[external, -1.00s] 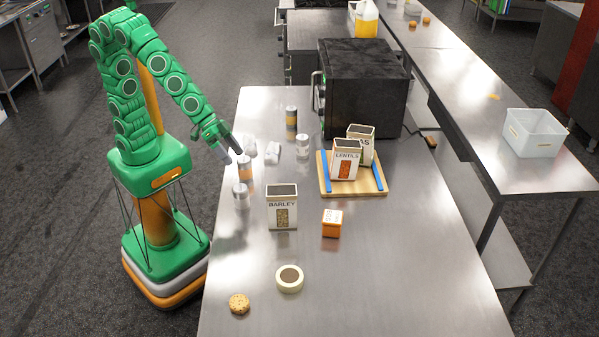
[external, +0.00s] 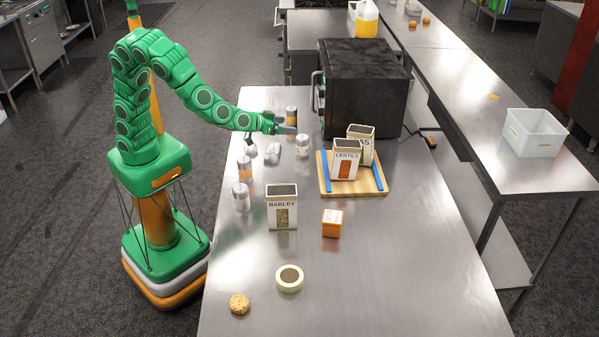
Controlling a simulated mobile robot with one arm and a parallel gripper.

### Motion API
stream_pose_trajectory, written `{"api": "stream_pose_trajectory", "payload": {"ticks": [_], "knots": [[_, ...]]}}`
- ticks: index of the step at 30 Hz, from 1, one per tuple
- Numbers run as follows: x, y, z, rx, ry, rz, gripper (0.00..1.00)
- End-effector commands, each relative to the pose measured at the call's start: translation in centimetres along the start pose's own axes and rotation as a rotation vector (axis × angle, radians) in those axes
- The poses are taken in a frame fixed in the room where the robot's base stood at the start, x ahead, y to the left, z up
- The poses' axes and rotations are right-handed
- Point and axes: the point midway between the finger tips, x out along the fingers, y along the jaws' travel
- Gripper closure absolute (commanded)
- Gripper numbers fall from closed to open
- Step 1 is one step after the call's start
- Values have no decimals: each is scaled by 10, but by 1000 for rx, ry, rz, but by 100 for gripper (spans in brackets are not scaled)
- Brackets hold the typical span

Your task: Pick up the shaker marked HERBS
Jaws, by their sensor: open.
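Several small cylindrical shakers stand on the steel counter, and their labels are too small to read, so I cannot tell which is marked HERBS. A dark shaker with a yellowish band (external: 291,113) stands at the back, and a pale grey one (external: 302,149) stands just in front of it to the right. An orange-banded shaker (external: 244,170) and a silver-grey one (external: 241,198) stand at the left edge. My gripper (external: 288,130) is open, low beside the dark shaker and overlapping its lower part in the picture. I cannot tell whether they touch.
Small whitish items (external: 273,152) lie below my gripper. A black oven (external: 365,90) stands behind to the right. A wooden tray (external: 350,190) holds a LENTILS box (external: 345,160) and another box. A BARLEY box (external: 282,208) and orange box (external: 332,223) stand nearer. The front right counter is clear.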

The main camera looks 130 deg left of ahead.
Motion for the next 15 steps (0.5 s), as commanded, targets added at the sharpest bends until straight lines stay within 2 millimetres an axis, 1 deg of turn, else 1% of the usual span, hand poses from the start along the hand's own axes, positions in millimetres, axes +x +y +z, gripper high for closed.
{"api": "stream_pose_trajectory", "payload": {"ticks": [3, 15], "knots": [[6, 0, 16, 7, -2, -1, 14], [24, 0, 60, 7, -4, 1, 14]]}}
